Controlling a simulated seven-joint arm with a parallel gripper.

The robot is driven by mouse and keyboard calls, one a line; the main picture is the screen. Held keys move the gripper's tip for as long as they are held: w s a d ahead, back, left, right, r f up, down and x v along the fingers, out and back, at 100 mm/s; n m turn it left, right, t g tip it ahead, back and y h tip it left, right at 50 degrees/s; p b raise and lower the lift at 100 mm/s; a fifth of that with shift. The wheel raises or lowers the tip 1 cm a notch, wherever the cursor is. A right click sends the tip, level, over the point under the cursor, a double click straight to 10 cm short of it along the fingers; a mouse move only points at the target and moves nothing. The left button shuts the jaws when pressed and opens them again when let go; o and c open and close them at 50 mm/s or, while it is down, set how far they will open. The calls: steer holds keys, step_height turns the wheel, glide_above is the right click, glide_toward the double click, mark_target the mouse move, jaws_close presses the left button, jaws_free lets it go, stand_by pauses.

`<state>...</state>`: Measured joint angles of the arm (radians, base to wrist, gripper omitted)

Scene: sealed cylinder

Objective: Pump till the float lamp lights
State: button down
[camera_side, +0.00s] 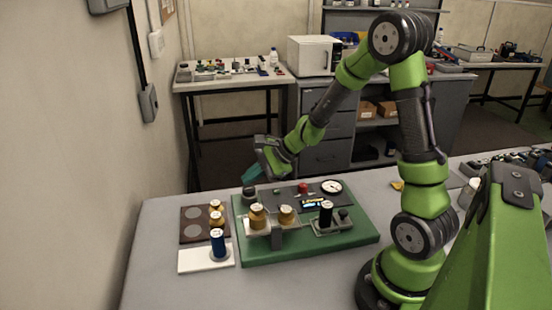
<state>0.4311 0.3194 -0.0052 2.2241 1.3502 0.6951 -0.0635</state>
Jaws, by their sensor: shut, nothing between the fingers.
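My gripper (249,176) is shut and empty, with teal fingers pointing down and left. It is above the back left corner of a green board (360,238), just over a dark round knob-like part (249,191); whether they touch cannot be told. The board's dark panel carries a red dome (303,188), a white round gauge (332,186) and a small lit display (313,203), too small to read. A black cylinder (326,213) stands upright at the front right. Which part is the float lamp, and whether it is lit, cannot be told.
Gold weights (257,216) sit on the board. Left of it, a brown tray (191,238) holds more gold pieces, and a blue cylinder (218,245) stands on a white pad (192,262). The grey table is clear in front of the board.

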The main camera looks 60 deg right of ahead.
mark_target(253, 189)
steer(key=shift+f, duration=0.2)
stand_by(0.6)
steer(key=shift+f, duration=0.25)
steer(key=shift+f, duration=0.95)
stand_by(1.0)
steer(key=shift+r, duration=1.35)
steer(key=shift+r, duration=2.55)
stand_by(0.6)
steer(key=shift+r, duration=1.9)
